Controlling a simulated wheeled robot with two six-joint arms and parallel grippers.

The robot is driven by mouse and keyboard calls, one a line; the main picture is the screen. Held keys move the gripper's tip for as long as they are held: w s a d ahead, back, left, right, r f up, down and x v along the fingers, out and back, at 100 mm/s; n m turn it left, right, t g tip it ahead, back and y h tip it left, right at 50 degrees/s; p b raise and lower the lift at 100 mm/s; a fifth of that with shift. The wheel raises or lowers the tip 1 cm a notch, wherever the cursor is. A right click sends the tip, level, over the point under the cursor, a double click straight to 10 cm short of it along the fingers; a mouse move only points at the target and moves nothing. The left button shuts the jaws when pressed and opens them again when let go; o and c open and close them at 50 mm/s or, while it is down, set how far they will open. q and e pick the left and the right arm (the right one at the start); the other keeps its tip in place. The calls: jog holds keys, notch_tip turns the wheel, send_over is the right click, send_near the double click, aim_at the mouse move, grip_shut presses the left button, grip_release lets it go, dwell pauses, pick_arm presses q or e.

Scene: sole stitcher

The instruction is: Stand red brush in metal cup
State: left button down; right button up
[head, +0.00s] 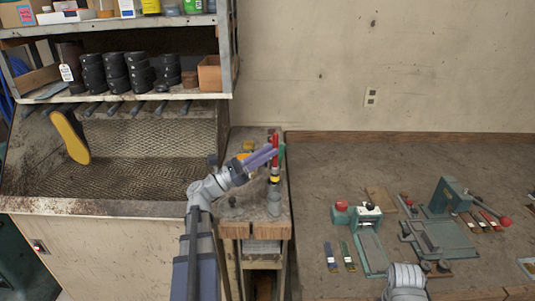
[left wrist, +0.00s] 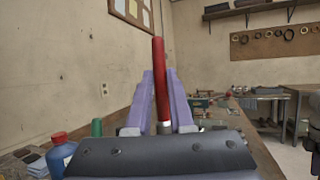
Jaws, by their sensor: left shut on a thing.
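The red brush (head: 275,140) stands nearly upright, its red handle pointing up, in my left gripper (head: 268,155). The purple fingers are shut on it. In the left wrist view the red brush (left wrist: 159,75) rises between the two fingers (left wrist: 163,105), with a pale band low on it. A grey metal cup (head: 274,204) stands on the small wooden bench, directly below the brush in the head view. The brush's lower end overlaps the cup's top there; I cannot tell whether it is inside or above. My right gripper is not visible.
A blue bottle (left wrist: 60,155) shows in the left wrist view. The workbench (head: 320,170) at right holds green machines (head: 450,196) and tools. A shelf with black rolls stands at left.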

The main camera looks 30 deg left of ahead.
pick_arm(q)
notch_tip(320, 180, down, 11)
jog(key=b, duration=1)
jog(key=shift+b, duration=0.3)
jog(key=shift+r, duration=0.1)
jog(key=c, duration=0.7)
grip_release()
